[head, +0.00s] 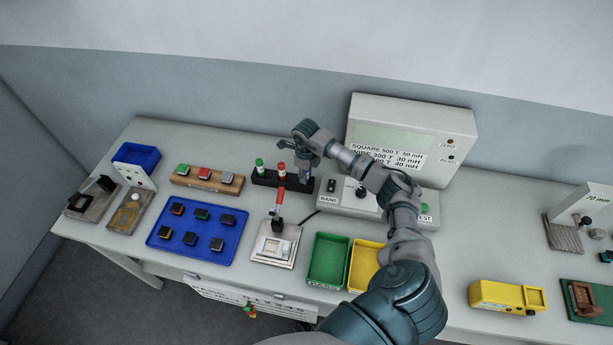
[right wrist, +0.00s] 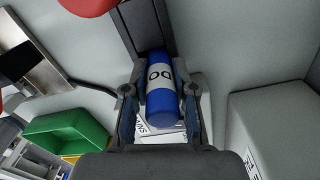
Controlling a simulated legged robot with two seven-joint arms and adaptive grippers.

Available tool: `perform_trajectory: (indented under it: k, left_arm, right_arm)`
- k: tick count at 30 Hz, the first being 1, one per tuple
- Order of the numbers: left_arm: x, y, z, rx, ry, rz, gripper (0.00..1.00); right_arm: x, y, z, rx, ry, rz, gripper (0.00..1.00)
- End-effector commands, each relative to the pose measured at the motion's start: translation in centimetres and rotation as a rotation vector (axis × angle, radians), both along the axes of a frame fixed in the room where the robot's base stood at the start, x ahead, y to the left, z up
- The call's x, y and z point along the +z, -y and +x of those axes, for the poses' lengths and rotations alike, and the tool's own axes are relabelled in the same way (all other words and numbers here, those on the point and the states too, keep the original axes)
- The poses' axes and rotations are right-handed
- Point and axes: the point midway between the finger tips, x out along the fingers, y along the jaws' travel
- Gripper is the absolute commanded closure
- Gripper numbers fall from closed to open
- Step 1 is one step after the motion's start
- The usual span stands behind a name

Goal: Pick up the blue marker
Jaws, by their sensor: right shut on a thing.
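The blue marker (right wrist: 160,88) stands out in the right wrist view, a blue cylinder with a white band lettered in dark print. My right gripper (right wrist: 160,110) is shut on it, with a finger on each side. In the head view my right gripper (head: 305,172) is at the right end of the black marker holder (head: 265,179) and hides the blue marker. I cannot tell whether the marker's lower end is still in the holder. A green-capped marker (head: 259,166) and a red-capped marker (head: 282,170) stand in the holder. My left gripper is not in view.
A grey tester (head: 350,203) stands right of the holder. A red-handled clamp (head: 279,215) stands in front, near green (head: 328,262) and yellow (head: 362,268) bins. A blue tray (head: 197,232) with several dark blocks lies left. Bare table shows right of the bins.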

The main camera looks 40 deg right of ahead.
Motion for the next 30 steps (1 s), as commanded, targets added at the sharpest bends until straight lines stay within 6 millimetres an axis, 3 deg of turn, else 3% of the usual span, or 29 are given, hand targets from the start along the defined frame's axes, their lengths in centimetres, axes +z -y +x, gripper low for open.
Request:
perform_trajectory:
  k: [4, 14, 24, 30]
  left_arm:
    - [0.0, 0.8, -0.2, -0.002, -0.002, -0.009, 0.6]
    - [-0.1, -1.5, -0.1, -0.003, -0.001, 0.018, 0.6]
    - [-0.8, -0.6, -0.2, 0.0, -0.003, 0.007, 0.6]
    - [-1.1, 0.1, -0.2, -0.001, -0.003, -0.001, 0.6]
  right_arm:
    - [0.1, 0.4, 0.0, -0.01, -0.001, -0.018, 1.0]
    - [0.6, 0.6, 0.0, -0.007, 0.002, -0.01, 1.0]
    - [7.1, 0.5, 0.0, -0.007, 0.003, -0.01, 1.0]
    - [9.8, 0.3, -0.1, -0.006, 0.001, -0.012, 1.0]
